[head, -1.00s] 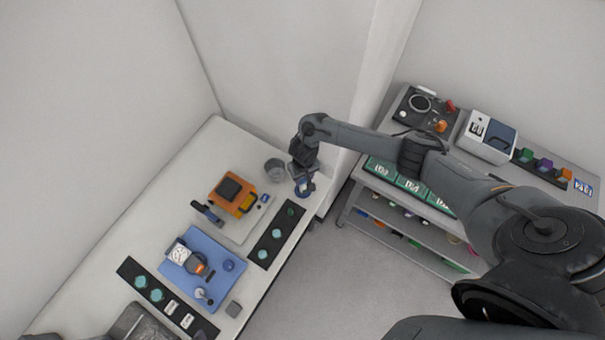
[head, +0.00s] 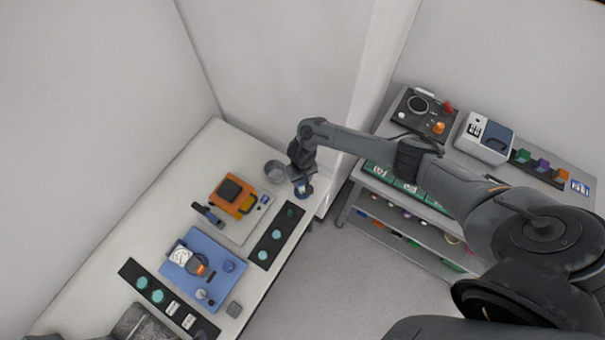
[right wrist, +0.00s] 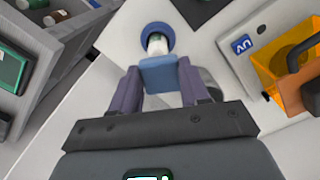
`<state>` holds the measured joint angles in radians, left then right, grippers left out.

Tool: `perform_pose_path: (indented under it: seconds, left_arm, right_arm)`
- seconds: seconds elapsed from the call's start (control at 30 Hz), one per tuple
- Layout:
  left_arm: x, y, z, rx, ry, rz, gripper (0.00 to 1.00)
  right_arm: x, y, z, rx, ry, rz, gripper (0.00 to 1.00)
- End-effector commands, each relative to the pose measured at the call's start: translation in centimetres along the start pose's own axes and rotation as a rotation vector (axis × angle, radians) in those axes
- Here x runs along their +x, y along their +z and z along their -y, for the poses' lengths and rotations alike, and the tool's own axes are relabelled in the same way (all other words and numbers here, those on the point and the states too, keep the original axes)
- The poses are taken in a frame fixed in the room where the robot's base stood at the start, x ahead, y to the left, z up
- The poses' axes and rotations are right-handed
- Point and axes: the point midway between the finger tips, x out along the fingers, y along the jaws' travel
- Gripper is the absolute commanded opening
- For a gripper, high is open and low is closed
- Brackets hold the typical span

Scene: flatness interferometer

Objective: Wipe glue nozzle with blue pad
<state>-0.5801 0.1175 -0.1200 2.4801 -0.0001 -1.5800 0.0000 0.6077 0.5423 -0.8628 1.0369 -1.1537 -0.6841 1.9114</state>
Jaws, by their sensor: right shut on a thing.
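My right gripper (head: 301,186) is over the far right corner of the white table. In the right wrist view my right gripper (right wrist: 160,88) is shut on a blue pad (right wrist: 160,74), held between its two fingers. Just beyond the pad is a pale, upright nozzle-like piece (right wrist: 157,44) inside a round blue base (right wrist: 146,30). The pad overlaps its near side in the picture; I cannot tell whether they touch. My left gripper does not show; only part of my left arm is at the bottom left.
An orange device (head: 233,195) stands left of the gripper, with a grey cup (head: 275,171) close by. A blue mat (head: 190,294) with parts and a black strip (head: 277,237) lie nearer. A grey shelf cart (head: 345,205) stands to the right, across a floor gap.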

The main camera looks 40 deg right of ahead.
Motion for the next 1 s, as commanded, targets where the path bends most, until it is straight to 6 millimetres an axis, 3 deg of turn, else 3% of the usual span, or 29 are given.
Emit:
perform_pose_path:
  seconds: [0.47,1.0]
  left_arm:
    - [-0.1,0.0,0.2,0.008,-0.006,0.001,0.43]
    - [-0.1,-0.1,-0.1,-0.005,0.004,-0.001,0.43]
  right_arm:
    - [-0.1,0.0,-1.3,0.0,0.0,0.0,0.21]
    - [-0.1,-0.1,0.1,0.0,-0.001,-0.001,0.21]
